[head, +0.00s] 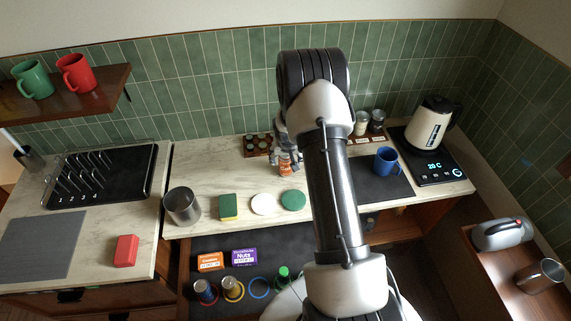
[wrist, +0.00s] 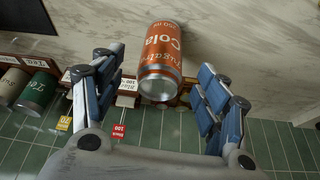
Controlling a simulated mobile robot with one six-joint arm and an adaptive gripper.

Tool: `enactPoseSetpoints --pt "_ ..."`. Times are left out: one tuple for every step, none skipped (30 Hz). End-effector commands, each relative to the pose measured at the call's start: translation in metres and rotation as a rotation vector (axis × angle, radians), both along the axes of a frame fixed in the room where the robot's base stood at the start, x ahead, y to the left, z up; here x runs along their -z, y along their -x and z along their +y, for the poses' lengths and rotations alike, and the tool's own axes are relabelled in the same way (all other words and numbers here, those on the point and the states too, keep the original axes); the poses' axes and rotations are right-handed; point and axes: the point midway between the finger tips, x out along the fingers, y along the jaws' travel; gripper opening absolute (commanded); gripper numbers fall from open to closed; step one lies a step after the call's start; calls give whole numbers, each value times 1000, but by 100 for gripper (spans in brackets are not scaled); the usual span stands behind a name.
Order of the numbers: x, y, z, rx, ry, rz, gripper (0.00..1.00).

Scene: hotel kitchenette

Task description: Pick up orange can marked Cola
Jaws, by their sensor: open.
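The orange can (wrist: 162,45) marked Cola stands on the pale counter. It appears between the two spread fingers of my gripper (wrist: 160,62) in the wrist view, with a visible gap on each side. My gripper is open and not closed on the can. In the head view the can (head: 285,166) shows just below my gripper (head: 283,148), at the back of the counter and partly hidden by it.
Canisters (head: 361,123), a blue mug (head: 387,161) and a kettle (head: 432,124) stand to the right. A white disc (head: 263,204), a green disc (head: 293,199) and a sponge (head: 229,207) lie in front.

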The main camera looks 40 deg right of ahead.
Motion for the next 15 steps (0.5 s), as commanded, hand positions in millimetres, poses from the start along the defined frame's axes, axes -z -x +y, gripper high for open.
enactPoseSetpoints --pt "2 -1 -1 0 1 -1 68" --pt "4 -2 -1 0 1 -1 68" --pt "7 -3 -2 0 0 0 68" --pt "11 -4 -2 -1 0 1 68" --pt "15 -6 -3 -1 0 1 68" --pt "21 -8 -4 -1 -1 2 68" --pt "25 -10 -5 -1 0 1 68" --pt "30 -11 -6 -1 -1 2 68" --pt "35 -14 -7 -1 0 0 68" --pt "39 -15 -8 -1 0 1 68" --pt "42 -16 -9 -1 0 0 68" --pt "45 -18 -9 0 1 -1 68" --pt "47 -18 -10 0 0 0 68" --pt "48 -19 -10 0 0 0 68" --pt "49 -19 -10 0 1 -1 68"
